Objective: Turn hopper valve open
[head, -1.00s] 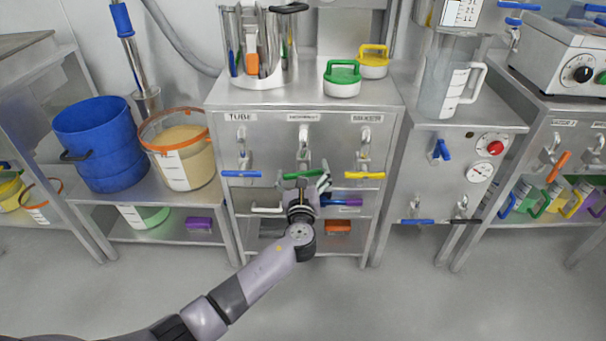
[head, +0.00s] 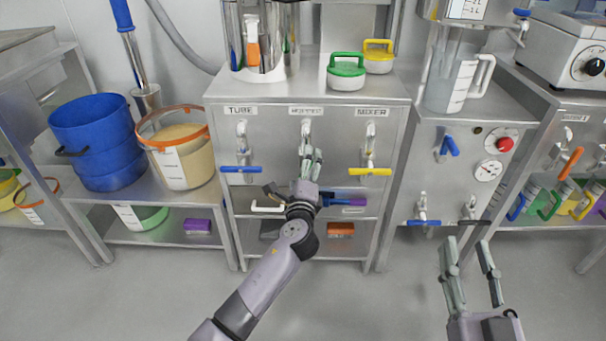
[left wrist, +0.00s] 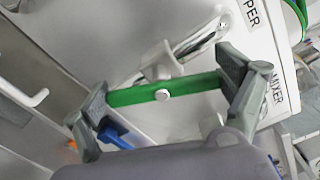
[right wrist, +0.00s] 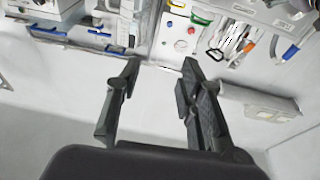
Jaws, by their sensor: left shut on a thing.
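The hopper valve (head: 306,127) is the middle one of three on the steel cabinet front, under a label reading HOPPER. My left gripper (head: 311,155) is in front of it and covers its green handle in the head view. In the left wrist view the green handle (left wrist: 190,86) lies lengthwise between the two fingertips, and the gripper is shut on it. The valve's metal pipe (left wrist: 203,38) shows just behind the handle. My right gripper (head: 467,243) is open and empty, low at the right, away from the cabinet.
The tube valve's blue handle (head: 241,169) is to the left and the mixer valve's yellow handle (head: 370,171) to the right, both crosswise. A white handle (head: 267,208) sticks out below. Green-lidded (head: 346,70) and yellow-lidded (head: 379,56) containers stand on top.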

